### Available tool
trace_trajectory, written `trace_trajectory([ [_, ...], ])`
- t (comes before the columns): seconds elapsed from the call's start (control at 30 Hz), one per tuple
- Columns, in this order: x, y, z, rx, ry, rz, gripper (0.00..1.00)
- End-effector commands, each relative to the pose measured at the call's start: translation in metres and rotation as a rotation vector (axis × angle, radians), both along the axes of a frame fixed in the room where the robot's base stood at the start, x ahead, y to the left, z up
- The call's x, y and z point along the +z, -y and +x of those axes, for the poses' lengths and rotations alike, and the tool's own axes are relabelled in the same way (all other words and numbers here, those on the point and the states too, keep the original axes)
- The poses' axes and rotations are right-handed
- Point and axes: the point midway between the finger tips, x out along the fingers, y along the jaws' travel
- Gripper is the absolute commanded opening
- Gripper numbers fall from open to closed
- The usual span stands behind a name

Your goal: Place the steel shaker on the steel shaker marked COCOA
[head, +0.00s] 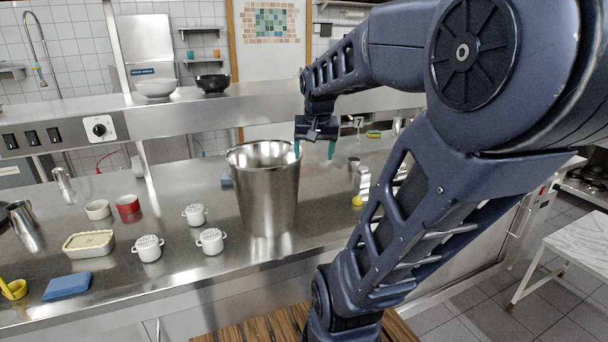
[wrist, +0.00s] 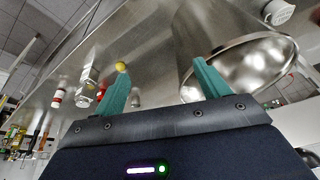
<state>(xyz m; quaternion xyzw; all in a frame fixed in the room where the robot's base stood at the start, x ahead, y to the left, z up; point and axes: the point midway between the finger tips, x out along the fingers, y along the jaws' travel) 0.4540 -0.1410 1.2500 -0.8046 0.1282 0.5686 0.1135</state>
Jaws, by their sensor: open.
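My gripper (head: 315,149) is open and empty, its teal fingers pointing down above the counter, just right of and behind a large steel bucket; in the wrist view the fingers (wrist: 161,68) are spread with nothing between them. Another slim steel shaker-like piece (head: 62,182) stands at the far left. I cannot read COCOA on any of them.
The large steel bucket (head: 268,197) rises close to my gripper. White lidded pots (head: 148,247), a red tin (head: 127,204), a butter dish (head: 88,243) and a blue sponge (head: 67,285) lie left. A yellow ball (head: 357,201) is right. A raised shelf (head: 220,114) runs behind.

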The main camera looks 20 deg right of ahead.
Motion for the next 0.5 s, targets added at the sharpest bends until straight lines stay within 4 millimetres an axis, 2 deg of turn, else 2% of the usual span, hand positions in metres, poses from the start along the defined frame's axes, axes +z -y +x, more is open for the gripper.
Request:
trace_trajectory([
  [0.03, -0.002, -0.014, -0.014, 0.058, 0.013, -0.007, 0.74],
  [0.2, -0.014, -0.044, -0.049, 0.221, 0.039, -0.031, 0.74],
  [0.3, -0.02, -0.054, -0.063, 0.287, 0.051, -0.041, 0.74],
  [0.5, -0.026, -0.061, -0.075, 0.342, 0.06, -0.049, 0.74],
])
